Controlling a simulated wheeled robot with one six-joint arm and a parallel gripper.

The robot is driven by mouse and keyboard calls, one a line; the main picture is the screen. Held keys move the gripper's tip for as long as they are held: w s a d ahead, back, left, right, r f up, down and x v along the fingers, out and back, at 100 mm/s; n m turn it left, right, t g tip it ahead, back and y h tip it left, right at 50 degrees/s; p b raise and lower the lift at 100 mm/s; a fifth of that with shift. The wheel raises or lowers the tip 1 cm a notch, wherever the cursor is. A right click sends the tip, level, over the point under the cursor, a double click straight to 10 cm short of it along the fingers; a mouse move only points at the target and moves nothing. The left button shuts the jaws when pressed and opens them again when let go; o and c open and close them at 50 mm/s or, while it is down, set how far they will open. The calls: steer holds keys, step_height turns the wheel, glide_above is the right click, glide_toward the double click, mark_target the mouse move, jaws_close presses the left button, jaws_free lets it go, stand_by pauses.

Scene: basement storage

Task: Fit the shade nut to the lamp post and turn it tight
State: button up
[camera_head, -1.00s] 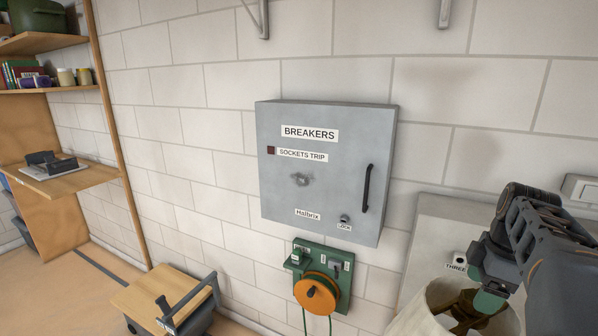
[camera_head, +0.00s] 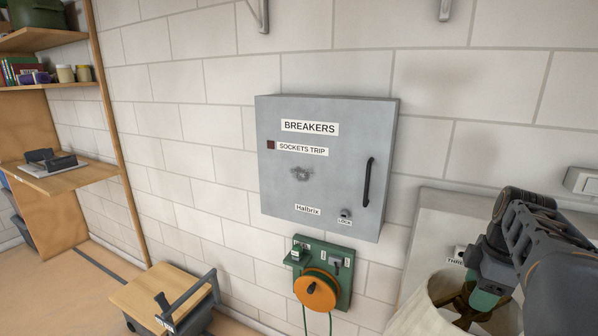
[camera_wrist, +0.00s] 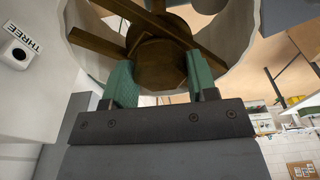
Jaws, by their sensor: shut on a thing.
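My gripper (camera_head: 482,298) reaches down into the top of the cream lamp shade (camera_head: 425,312) at the lower right of the head view. In the wrist view, its two green fingers (camera_wrist: 158,85) are closed on a round, dark brown piece, which looks like the shade nut (camera_wrist: 158,64). The nut sits at the middle of the brown spokes (camera_wrist: 103,43) inside the pale shade (camera_wrist: 232,40). The lamp post and any thread are hidden, so I cannot tell how far the nut is seated.
A grey breaker box (camera_head: 330,180) hangs on the block wall, with a green panel and orange reel (camera_head: 316,290) below. A socket labelled THREE (camera_wrist: 18,54) is close beside the shade.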

steer(key=c, duration=0.3)
steer(key=shift+m, duration=1.2)
jaws_close()
steer(key=m, duration=0.3)
steer(key=shift+m+t, duration=0.3)
steer(key=o, duration=1.2)
jaws_free()
steer(key=shift+c, duration=0.2)
step_height(320, 180, up, 9)
steer(key=p, duration=0.8)
steer(key=shift+s+d, duration=0.1)
steer(key=shift+s, duration=0.05)
